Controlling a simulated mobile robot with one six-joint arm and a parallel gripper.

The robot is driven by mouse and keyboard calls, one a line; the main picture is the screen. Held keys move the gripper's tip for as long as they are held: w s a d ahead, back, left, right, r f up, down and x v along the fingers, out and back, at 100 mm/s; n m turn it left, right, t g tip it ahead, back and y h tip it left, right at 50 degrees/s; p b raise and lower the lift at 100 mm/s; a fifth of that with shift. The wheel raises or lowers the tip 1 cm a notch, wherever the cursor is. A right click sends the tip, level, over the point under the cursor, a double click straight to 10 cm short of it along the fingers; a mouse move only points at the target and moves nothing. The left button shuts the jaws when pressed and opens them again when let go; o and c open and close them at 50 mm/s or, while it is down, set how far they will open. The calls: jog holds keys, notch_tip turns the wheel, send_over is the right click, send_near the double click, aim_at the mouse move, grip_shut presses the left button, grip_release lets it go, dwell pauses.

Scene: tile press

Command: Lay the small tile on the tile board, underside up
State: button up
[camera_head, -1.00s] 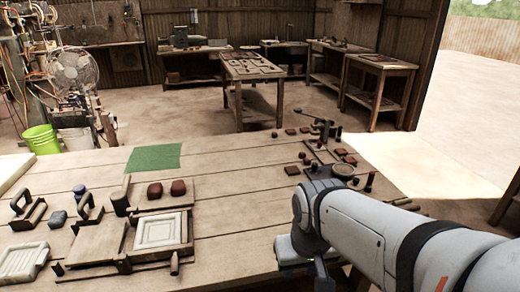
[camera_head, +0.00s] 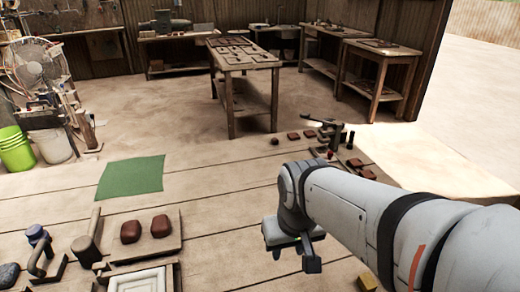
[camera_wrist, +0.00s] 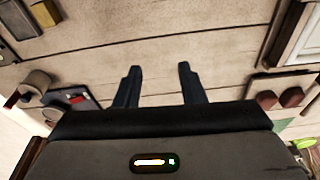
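My gripper (camera_head: 308,258) hangs over the bare planks of the table, right of the middle in the head view. In the wrist view its two dark fingers (camera_wrist: 158,88) stand apart with nothing between them. Several small red-brown tiles lie at the table's far right, one of them (camera_head: 293,137) near the back edge and another (camera_head: 355,163) close behind my arm. I cannot tell which one is the small tile or which side of it faces up. I cannot pick out the tile board with certainty; my arm hides part of the table's right side.
A green mat (camera_head: 130,177) lies flat at the left. Two red-brown lumps (camera_head: 146,228) sit near a white mould (camera_head: 150,281) at the front left. A yellow block (camera_head: 367,282) is below my arm. The planks between mat and gripper are clear.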

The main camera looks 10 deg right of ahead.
jog(key=shift+o, duration=0.4)
jog(key=shift+a, duration=0.15)
jog(key=shift+o, duration=0.8)
jog(key=shift+w, duration=0.15)
jog(key=o, duration=0.4)
jog(key=w, duration=0.2)
jog(key=w+d+b, duration=0.1)
jog(key=w, duration=0.1)
jog(key=w+b, duration=0.1)
jog(key=w, duration=0.1)
jog(key=shift+w+d+f, duration=0.3)
jog(key=shift+w+d, duration=0.05)
jog(key=shift+w, duration=0.05)
jog(key=shift+c, duration=0.2)
jog(key=w+d+f+b, duration=0.1)
jog(key=w+d+f, duration=0.3)
jog(key=w, duration=0.4)
jog(key=w+d+f+t+b, duration=0.1)
jog(key=w+d+f+b, duration=0.1)
jog(key=w+d, duration=0.5)
jog(key=w+d+f+t+b, duration=0.1)
jog(key=w+d+f, duration=0.4)
jog(key=w, duration=0.5)
jog(key=shift+d+f+n+b, duration=0.3)
jog(key=shift+b, duration=0.2)
jog(key=shift+t, duration=0.3)
jog(key=shift+b+x, duration=0.45)
jog(key=shift+x, duration=2.35)
